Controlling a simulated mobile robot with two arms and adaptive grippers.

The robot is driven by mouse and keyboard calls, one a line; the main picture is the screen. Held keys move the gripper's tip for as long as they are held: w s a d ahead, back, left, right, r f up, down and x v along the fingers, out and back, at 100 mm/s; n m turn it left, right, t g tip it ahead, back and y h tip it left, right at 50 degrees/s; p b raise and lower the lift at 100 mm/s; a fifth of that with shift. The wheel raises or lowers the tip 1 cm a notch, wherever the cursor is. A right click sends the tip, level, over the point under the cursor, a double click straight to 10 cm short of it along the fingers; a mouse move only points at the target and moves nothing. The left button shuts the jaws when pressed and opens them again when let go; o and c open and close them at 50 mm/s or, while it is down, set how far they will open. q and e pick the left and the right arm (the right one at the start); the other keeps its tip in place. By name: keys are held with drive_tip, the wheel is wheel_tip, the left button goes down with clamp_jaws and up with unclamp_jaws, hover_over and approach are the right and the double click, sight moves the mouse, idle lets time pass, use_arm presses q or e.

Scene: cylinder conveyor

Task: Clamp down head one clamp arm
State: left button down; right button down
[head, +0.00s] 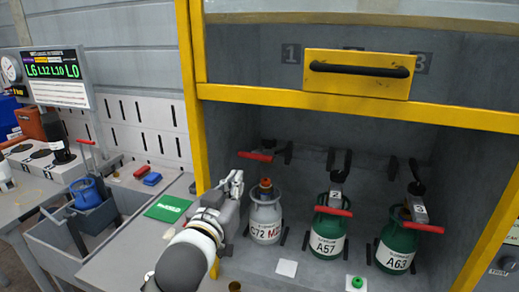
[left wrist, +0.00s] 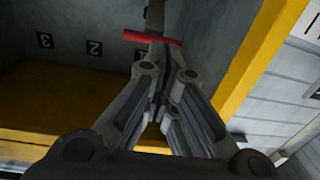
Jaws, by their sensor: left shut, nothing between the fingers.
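The head one clamp arm's red handle (head: 255,156) sticks out to the left above the grey-white C72 cylinder (head: 265,220), higher than the other two red handles. It also shows in the left wrist view as a red bar (left wrist: 152,37) just beyond my fingertips. My left gripper (head: 236,180) is shut and empty, beside the cylinder's left and a little below the handle. In the left wrist view the shut fingers (left wrist: 162,72) point toward the bar; whether they touch it I cannot tell. My right gripper is not in view.
Green cylinders A57 (head: 327,238) and A63 (head: 394,250) stand to the right, with lower red handles (head: 333,211) across their fronts. A yellow frame post (head: 191,100) stands close to my left arm. A yellow panel with black handle (head: 358,73) hangs above.

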use_arm(q)
wheel_tip(320, 180, up, 6)
drive_tip(key=d+t+h, duration=0.1)
drive_tip(key=d, duration=0.1)
drive_tip(key=r+p+x, duration=0.1)
drive_tip(key=p+x, duration=0.2)
drive_tip(key=x, duration=0.7)
drive_tip(key=shift+d+f+m+t+h+p, duration=0.1)
drive_tip(key=shift+f+m+t+h+p, duration=0.1)
drive_tip(key=shift+f, duration=0.75)
drive_tip(key=shift+d+f+m+t+h+p, duration=0.1)
drive_tip(key=shift+f+m+p, duration=0.1)
drive_tip(key=shift+f, duration=0.75)
drive_tip(key=shift+f, duration=0.1)
